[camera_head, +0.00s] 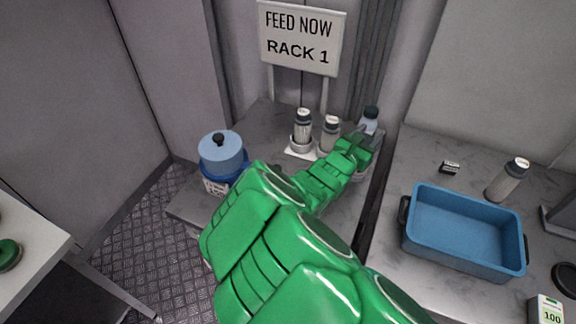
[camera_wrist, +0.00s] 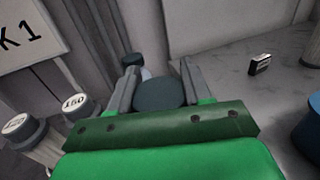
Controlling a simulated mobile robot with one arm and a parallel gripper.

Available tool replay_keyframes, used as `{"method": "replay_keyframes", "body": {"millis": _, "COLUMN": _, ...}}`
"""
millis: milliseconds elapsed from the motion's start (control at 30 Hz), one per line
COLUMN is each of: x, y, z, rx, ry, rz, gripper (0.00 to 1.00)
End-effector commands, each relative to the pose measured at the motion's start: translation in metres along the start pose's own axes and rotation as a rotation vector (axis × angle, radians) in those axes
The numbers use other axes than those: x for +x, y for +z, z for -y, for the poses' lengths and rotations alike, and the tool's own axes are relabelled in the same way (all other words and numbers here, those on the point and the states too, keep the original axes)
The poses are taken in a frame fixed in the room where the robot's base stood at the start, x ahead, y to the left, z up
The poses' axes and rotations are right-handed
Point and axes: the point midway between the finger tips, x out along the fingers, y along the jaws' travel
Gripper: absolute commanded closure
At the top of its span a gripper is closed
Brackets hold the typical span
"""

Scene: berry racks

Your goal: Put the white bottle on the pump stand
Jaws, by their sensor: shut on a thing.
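My gripper (camera_head: 360,138) is at the back right of the left counter. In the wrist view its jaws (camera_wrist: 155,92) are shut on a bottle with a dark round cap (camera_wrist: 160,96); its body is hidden. Beyond it shows another dark cap (camera_wrist: 132,60) over a pale body. In the head view a pale bottle (camera_head: 369,126) with a dark cap shows just past the jaws; I cannot tell which of the two it is. I cannot tell which holder is the pump stand.
A sign reading "FEED NOW RACK 1" (camera_head: 299,42) stands behind the bottles. A blue lidded container (camera_head: 221,155) is at the left. A blue tray (camera_head: 460,263), a grey bottle (camera_head: 506,181) and a small box (camera_head: 546,310) are on the right counter, across a dark gap.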

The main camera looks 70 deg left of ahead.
Motion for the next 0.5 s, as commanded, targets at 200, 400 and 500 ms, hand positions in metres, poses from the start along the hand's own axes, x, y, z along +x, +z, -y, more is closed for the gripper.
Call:
{"method": "replay_keyframes", "body": {"millis": 200, "x": -0.026, "y": -0.006, "z": -0.007, "rx": -0.006, "ry": 0.011, "rz": 0.004, "gripper": 1.00}}
{"method": "replay_keyframes", "body": {"millis": 400, "x": -0.035, "y": -0.009, "z": -0.009, "rx": -0.004, "ry": 0.015, "rz": 0.006, "gripper": 1.00}}
{"method": "replay_keyframes", "body": {"millis": 500, "x": -0.036, "y": -0.012, "z": -0.008, "rx": -0.004, "ry": 0.014, "rz": 0.005, "gripper": 1.00}}
